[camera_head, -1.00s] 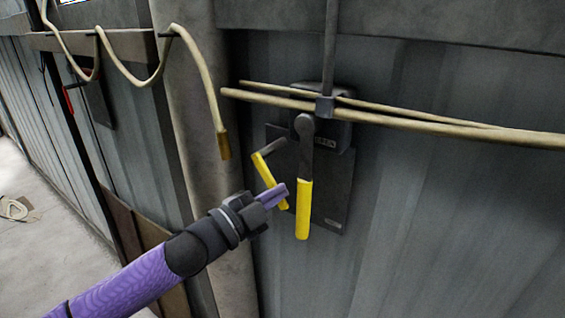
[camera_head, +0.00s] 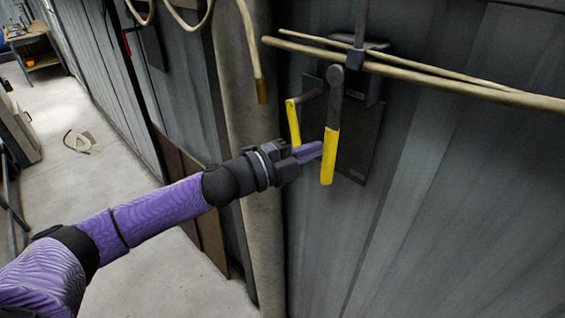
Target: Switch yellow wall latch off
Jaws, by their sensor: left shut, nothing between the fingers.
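The yellow wall latch is a dark switch box (camera_head: 366,88) on a dark back plate (camera_head: 362,150), with a lever whose yellow handle (camera_head: 329,157) hangs down. A second yellow handle (camera_head: 293,122) on a dark bent arm shows just left of it, also pointing down. My left gripper (camera_head: 318,150) comes in from the left with its purple fingers shut and empty. My right gripper is not in view.
Pale pipes or cables (camera_head: 430,78) run across the corrugated wall (camera_head: 460,190) above the handles. A round column (camera_head: 262,230) stands just left of the switch, with a hanging hose (camera_head: 250,40) in front. Open concrete floor lies at left, with a workbench (camera_head: 38,50) far back.

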